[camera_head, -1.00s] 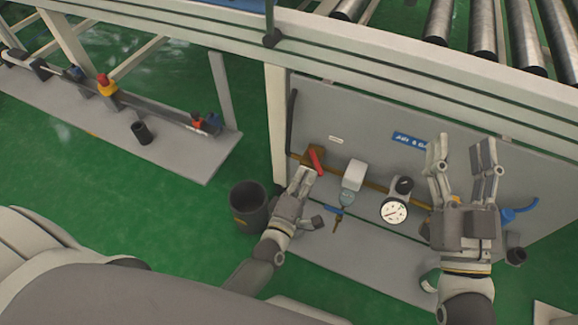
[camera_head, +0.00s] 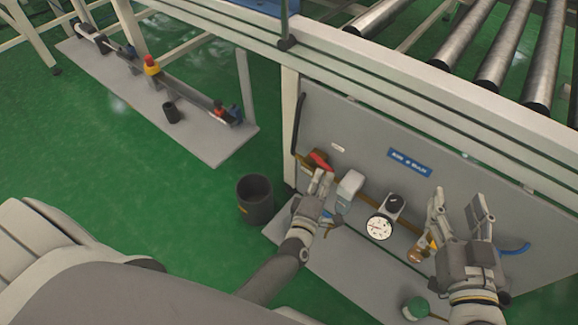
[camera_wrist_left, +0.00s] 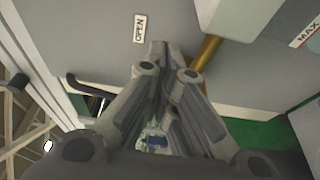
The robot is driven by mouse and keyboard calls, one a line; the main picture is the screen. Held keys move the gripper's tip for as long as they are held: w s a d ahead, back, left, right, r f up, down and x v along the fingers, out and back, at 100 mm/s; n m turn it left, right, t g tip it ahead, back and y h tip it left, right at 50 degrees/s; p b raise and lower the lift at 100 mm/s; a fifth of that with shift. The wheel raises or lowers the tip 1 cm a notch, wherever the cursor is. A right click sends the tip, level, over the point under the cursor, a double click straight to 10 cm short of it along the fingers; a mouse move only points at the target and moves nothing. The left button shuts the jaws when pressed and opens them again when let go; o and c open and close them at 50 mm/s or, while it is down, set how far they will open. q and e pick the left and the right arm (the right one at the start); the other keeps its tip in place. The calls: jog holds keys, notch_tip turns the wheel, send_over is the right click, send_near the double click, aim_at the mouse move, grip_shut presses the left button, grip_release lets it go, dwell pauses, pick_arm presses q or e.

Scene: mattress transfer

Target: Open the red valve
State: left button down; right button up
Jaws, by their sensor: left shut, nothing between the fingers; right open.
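The red valve handle (camera_head: 320,161) sits on a brass pipe at the left end of the grey panel (camera_head: 350,125). My left gripper (camera_head: 322,175) is shut and empty, with its fingertips right by the handle; I cannot tell whether they touch it. In the left wrist view the closed fingers (camera_wrist_left: 162,70) point at the panel near an "OPEN" label (camera_wrist_left: 139,27) and the brass pipe (camera_wrist_left: 205,52); the red handle is not visible there. My right gripper (camera_head: 458,208) is open in front of the panel's right part.
A white-and-grey filter unit (camera_head: 349,186) and a round gauge (camera_head: 380,229) sit right of the valve. A dark bin (camera_head: 256,199) stands on the green floor to the left. A roller conveyor (camera_head: 460,45) runs above the panel. A blue hose handle (camera_head: 515,249) is at right.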

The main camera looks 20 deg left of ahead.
pick_arm(q)
jog(key=shift+w+d, duration=0.35)
jog(key=shift+d, duration=0.1)
pick_arm(e)
jog(key=shift+d, duration=0.1)
dwell(0.4)
